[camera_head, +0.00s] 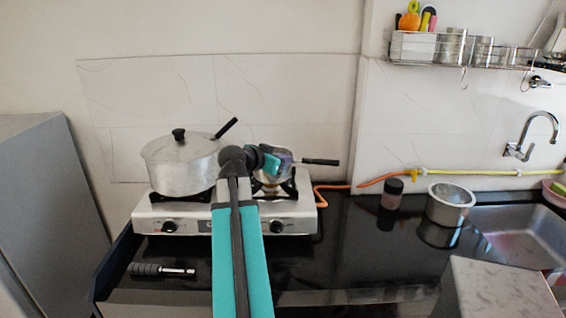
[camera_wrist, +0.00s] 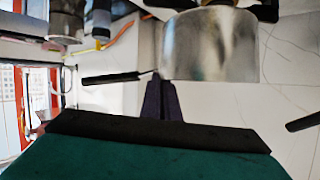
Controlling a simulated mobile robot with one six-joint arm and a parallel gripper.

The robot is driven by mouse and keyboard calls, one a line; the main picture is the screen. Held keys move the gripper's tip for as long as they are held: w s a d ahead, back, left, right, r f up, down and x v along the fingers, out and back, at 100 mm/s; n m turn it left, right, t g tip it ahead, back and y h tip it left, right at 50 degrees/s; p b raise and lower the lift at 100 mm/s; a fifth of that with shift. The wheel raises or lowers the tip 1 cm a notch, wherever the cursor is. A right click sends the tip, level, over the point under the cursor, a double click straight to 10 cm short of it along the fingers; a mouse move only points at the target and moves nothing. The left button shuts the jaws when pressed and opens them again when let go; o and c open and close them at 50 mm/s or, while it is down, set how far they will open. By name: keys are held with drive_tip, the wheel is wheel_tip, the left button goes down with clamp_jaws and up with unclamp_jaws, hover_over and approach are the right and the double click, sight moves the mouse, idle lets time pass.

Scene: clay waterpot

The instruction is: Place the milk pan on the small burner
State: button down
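The milk pan is a small silver pan with a black handle (camera_head: 320,162) pointing right, at the stove's right burner (camera_head: 275,189). My gripper (camera_head: 274,162) covers part of it in the head view. In the wrist view, which looks upside down, the pan's silver wall (camera_wrist: 212,45) fills the top middle and its handle (camera_wrist: 110,78) points left. My gripper's dark fingers (camera_wrist: 163,84) are close together at the pan's edge near the handle's base, seemingly shut on it. I cannot tell whether the pan rests on the burner or hangs just above it.
A large lidded pot (camera_head: 182,167) stands on the left burner of the white stove (camera_head: 146,217). A black-handled tool (camera_head: 160,270) lies front left on the black counter. A dark-lidded jar (camera_head: 391,193), a metal pot (camera_head: 450,205) and the sink (camera_head: 522,235) are to the right.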

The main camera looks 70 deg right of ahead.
sight(289, 154)
drive_tip(key=shift+w+d+f+p, duration=0.15)
drive_tip(key=shift+w+d, duration=0.2)
drive_tip(key=shift+d, duration=0.45)
drive_tip(key=shift+w+d+p, duration=0.2)
drive_tip(key=shift+w+d, duration=0.2)
drive_tip(key=shift+d, duration=0.4)
drive_tip(key=shift+w+d+f+p, duration=0.15)
drive_tip(key=shift+w+d, duration=0.2)
drive_tip(key=shift+d, duration=0.45)
drive_tip(key=shift+f+p, duration=0.6)
drive_tip(key=shift+f, duration=1.05)
drive_tip(key=shift+f, duration=0.15)
drive_tip(key=c, duration=2)
unclamp_jaws()
drive_tip(key=shift+w+a+r, duration=0.15)
drive_tip(key=shift+a+r, duration=0.1)
drive_tip(key=shift+a, duration=0.35)
drive_tip(key=b+v, duration=0.3)
drive_tip(key=v, duration=0.8)
